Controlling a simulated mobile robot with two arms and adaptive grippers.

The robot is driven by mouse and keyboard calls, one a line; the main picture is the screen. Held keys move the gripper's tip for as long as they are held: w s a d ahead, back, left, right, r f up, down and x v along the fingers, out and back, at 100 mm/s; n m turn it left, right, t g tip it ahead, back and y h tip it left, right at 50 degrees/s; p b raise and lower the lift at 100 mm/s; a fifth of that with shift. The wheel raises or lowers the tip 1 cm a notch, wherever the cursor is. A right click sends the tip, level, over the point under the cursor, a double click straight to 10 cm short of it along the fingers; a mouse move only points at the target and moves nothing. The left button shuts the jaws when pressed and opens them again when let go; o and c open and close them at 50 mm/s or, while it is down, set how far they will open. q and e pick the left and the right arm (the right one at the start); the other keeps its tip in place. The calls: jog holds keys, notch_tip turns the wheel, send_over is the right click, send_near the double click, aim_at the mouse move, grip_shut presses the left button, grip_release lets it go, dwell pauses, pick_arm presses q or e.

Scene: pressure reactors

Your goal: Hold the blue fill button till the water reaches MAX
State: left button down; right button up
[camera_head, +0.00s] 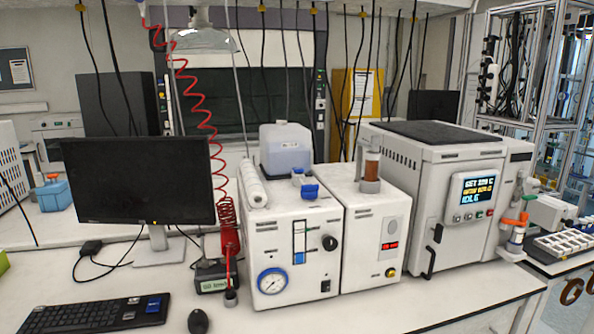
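A white unit (291,281) with a round pressure gauge (272,281) stands on the bench at the picture's middle. Its front has a narrow upright level window (299,242). Blue shows in the window's lower part; the MAX mark is too small to read. A translucent water tank (285,148) stands behind and above the unit. Neither of my grippers is in view, and nothing touches the unit's front.
A second white unit (375,235) and a large reactor (450,180) with a lit screen stand to the right. A monitor (138,180), keyboard (95,314) and mouse (198,321) are at left. A coiled red hose (205,110) hangs beside the unit. The bench in front is clear.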

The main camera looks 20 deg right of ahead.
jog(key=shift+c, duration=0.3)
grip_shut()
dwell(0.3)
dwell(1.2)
